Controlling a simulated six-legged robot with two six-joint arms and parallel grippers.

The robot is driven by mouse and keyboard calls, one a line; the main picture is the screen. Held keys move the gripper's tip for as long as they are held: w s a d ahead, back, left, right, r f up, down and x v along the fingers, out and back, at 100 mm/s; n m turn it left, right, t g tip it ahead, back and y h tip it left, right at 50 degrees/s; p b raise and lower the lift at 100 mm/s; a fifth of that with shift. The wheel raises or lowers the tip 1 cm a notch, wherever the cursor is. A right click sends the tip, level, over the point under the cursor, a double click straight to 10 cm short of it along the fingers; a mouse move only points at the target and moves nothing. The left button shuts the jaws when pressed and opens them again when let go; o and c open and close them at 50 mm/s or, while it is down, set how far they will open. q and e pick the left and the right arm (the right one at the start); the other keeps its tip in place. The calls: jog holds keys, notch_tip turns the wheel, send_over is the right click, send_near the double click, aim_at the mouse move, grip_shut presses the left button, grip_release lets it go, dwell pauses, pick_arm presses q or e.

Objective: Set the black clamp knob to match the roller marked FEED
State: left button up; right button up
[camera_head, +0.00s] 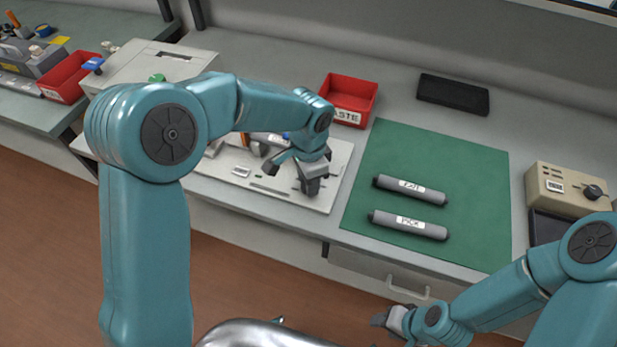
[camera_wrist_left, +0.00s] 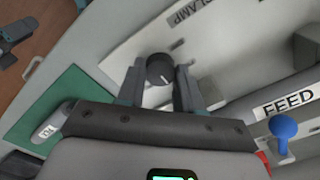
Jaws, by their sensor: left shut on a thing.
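The black clamp knob (camera_wrist_left: 159,70) shows in the left wrist view, round with a white pointer line, on a pale plate partly lettered "LAMP". My left gripper (camera_wrist_left: 158,88) is shut on it, one finger on each side. In the head view my left gripper (camera_head: 311,186) is low over the plate's right part and hides the knob. The grey roller marked FEED (camera_wrist_left: 258,90) lies on the plate beside the gripper; in the head view my arm partly covers it. My right gripper (camera_head: 383,319) is at the bottom, away from the bench; its jaws are unclear.
A green mat (camera_head: 385,150) holds two grey rollers, one marked PICK (camera_head: 438,232) and another (camera_head: 438,198) whose label is hard to read. A red bin (camera_head: 350,88) stands behind the plate. A blue-tipped lever (camera_wrist_left: 283,127) rises near the FEED roller. A beige device (camera_head: 560,190) stands at right.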

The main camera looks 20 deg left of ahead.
pick_arm(q)
jog(key=shift+w+r, duration=0.1)
dwell(0.4)
jog(key=o, duration=1)
jog(key=shift+o, duration=0.2)
notch_tip(320, 180, up, 16)
jog(key=p, duration=0.1)
jog(key=shift+r, duration=0.15)
